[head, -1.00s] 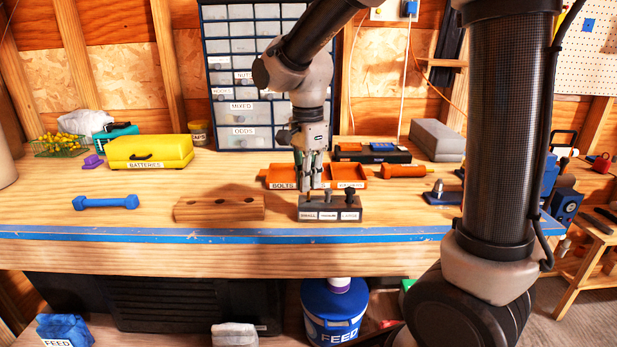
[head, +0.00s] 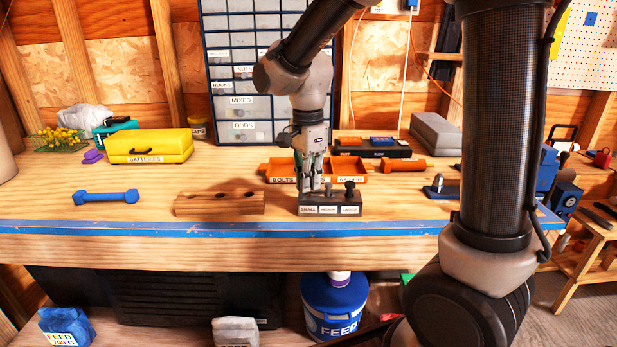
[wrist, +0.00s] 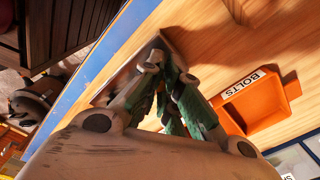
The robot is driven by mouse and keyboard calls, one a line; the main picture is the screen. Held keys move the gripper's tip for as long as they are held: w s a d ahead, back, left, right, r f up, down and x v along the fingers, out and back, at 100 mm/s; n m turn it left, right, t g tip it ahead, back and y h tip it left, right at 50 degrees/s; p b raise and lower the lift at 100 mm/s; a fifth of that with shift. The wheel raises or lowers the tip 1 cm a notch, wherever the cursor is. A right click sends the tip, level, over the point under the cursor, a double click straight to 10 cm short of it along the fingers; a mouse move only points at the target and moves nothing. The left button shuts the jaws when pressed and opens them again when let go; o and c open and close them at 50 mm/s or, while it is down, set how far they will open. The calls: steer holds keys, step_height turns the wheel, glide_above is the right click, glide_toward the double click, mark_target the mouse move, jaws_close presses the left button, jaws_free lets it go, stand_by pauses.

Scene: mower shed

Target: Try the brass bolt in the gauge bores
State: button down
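The grey gauge block (head: 330,210) sits near the bench's front edge, with white labels on its front; the left one reads SMALL. Dark upright pieces stand at its middle and right; whether they are bolts or part of the block I cannot tell. My gripper (head: 313,186) points down over the block's left end, its fingers close together. In the wrist view the green-padded fingers (wrist: 172,118) converge, and their tips hide what lies between them. I cannot make out the brass bolt in either view; the fingers may hide it.
An orange tray labelled BOLTS (head: 281,170) stands just behind the block; it also shows in the wrist view (wrist: 262,105). A wooden block with holes (head: 219,204) lies left. An orange-handled tool (head: 402,165) lies right.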

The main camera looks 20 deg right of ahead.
mark_target(312, 197)
steer(key=shift+f, duration=0.8)
steer(key=c, duration=1.6)
jaws_free()
steer(key=shift+o, duration=0.2)
step_height(312, 197, up, 12)
steer(key=s+d+f+n+t, duration=0.1)
steer(key=s+d+n+t, duration=0.1)
steer(key=s+d+n, duration=0.5)
steer(key=s+d+n+t, duration=0.2)
steer(key=s+d+n, duration=0.6)
steer(key=s, duration=0.4)
steer(key=shift+f+n, duration=0.3)
steer(key=shift+f, duration=0.05)
